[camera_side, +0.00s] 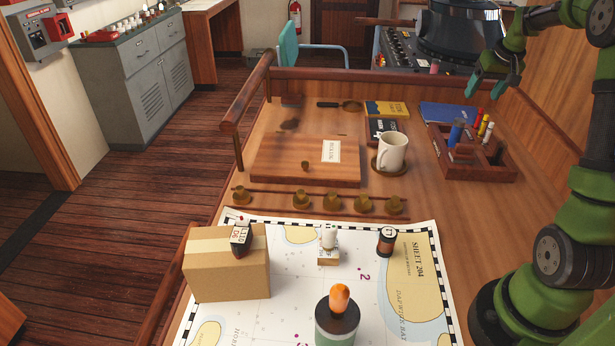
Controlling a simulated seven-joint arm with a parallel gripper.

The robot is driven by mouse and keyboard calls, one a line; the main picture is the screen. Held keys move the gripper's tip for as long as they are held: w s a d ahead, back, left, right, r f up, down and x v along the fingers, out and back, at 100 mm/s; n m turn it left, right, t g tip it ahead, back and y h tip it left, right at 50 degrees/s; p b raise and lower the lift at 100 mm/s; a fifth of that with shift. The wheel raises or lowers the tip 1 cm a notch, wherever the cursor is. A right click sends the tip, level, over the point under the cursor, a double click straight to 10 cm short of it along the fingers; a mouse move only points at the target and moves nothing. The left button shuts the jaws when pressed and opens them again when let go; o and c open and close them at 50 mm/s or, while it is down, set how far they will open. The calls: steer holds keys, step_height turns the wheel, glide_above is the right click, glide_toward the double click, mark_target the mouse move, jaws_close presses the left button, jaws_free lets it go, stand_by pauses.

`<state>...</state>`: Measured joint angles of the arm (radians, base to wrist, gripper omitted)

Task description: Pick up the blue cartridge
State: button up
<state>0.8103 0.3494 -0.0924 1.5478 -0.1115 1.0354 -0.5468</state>
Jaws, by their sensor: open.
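A short blue cylinder (456,132), the only thing here that looks like the blue cartridge, stands in the left part of a wooden desk organizer (480,172) at the right of the desk. Its lower part is hidden by the organizer. My gripper (494,88) hangs at the upper right, up and to the right of the blue cylinder in the picture. Its teal fingers are apart with nothing between them, and it is not touching the cylinder.
Pens (484,127) stand in the organizer beside the cylinder. A white mug (392,152) stands to the left, and a blue folder (447,114) lies behind. A chart (290,318) in front bears a cardboard box (227,275), a dark bottle (386,243) and an orange-topped cylinder (338,310).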

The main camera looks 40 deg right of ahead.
mark_target(457, 127)
steer(key=shift+n, duration=0.4)
steer(key=x, duration=1)
steer(key=shift+w+d+f, duration=0.1)
steer(key=shift+w+f, duration=0.05)
steer(key=shift+w, duration=0.25)
steer(key=shift+a+x, duration=0.2)
steer(key=shift+x, duration=1.15)
steer(key=shift+a+x, duration=0.15)
steer(key=shift+x, duration=1.25)
